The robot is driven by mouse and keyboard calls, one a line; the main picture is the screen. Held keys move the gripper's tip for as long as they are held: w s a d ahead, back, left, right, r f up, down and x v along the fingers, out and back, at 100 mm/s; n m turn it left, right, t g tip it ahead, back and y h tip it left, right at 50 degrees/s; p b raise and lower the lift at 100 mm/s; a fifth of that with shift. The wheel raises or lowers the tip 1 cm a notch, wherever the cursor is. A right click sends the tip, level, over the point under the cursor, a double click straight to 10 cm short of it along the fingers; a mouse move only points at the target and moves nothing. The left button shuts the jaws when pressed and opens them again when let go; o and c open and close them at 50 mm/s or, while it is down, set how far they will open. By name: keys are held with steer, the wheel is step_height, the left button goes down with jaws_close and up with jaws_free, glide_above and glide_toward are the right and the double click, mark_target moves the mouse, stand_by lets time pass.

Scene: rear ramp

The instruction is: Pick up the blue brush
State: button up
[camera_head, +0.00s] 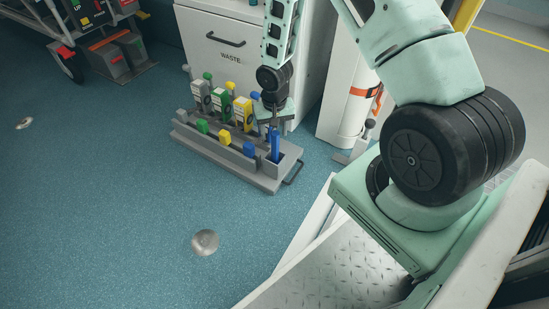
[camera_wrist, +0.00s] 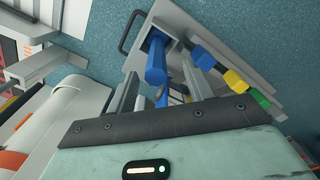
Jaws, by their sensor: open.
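The blue brush (camera_head: 275,145) stands upright in the right-end compartment of a grey caddy (camera_head: 225,158) on the floor. In the wrist view, the blue brush (camera_wrist: 156,62) shows its handle end towards me, in the caddy's corner compartment beside a black side handle. My gripper (camera_head: 273,112) hangs above that end of the caddy, pointing down. In the wrist view, my gripper (camera_wrist: 160,72) is open, with one finger on each side of the brush handle. I cannot tell whether either finger touches it. The brush's lower end is hidden inside the compartment.
A blue block (camera_head: 249,149), a yellow block (camera_head: 224,137) and a green block (camera_head: 202,126) sit along the caddy's front. Several spray bottles (camera_head: 221,101) stand behind them. A white waste cabinet (camera_head: 230,60) is close behind. Floor in front is open.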

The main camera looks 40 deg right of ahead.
mark_target(275, 140)
steer(key=f+b, duration=0.2)
steer(key=f, duration=0.1)
steer(key=f+b, duration=0.1)
steer(key=f, duration=0.1)
steer(key=shift+d+b, duration=0.3)
steer(key=shift+r, duration=0.15)
steer(key=c, duration=1.1)
steer(key=shift+o, duration=0.2)
